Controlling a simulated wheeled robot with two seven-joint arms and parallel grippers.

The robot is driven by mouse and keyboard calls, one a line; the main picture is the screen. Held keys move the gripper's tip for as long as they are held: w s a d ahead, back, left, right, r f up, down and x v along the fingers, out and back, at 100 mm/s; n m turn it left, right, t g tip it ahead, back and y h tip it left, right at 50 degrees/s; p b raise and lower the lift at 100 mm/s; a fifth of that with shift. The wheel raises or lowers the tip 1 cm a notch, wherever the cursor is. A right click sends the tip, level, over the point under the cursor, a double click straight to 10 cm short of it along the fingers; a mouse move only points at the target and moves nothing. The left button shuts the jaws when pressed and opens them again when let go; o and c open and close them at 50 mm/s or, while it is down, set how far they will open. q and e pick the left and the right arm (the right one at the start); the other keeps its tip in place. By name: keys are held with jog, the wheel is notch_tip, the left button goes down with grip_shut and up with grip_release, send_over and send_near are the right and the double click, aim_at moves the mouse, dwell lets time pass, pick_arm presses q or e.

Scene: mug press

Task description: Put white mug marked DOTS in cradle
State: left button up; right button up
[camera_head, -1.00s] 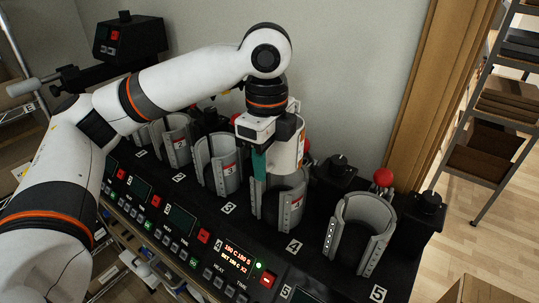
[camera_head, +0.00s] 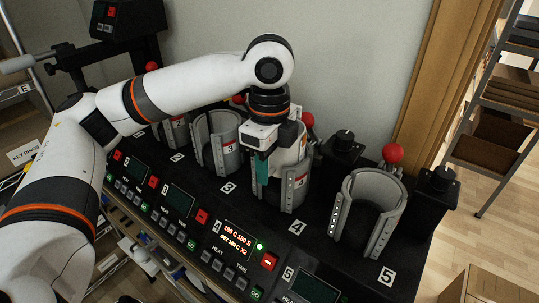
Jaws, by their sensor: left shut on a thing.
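A white mug (camera_head: 291,153) with orange marking sits inside the grey cradle marked 4 (camera_head: 297,188), between its curved walls. My wrist covers much of the mug, and I cannot read the word DOTS. My left gripper (camera_head: 262,170) points down at the cradle's front opening, with a teal finger showing, and is shut on the mug. I cannot tell whether the mug touches the cradle floor. My right gripper is not in view.
The cradle marked 5 (camera_head: 369,211) stands empty to the right, and the cradle marked 3 (camera_head: 217,142) to the left. Red-knobbed levers (camera_head: 393,154) stand behind them. A control panel (camera_head: 238,245) with a lit display runs along the front. A shelf rack (camera_head: 497,115) stands at the right.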

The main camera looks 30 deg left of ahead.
pick_arm(q)
jog(key=shift+f, duration=1.75)
jog(key=o, duration=1.3)
notch_tip(320, 180, up, 11)
jog(key=shift+f+b, duration=0.2)
jog(key=shift+b, duration=0.6)
jog(key=shift+s+r, duration=0.1)
jog(key=shift+r, duration=0.6)
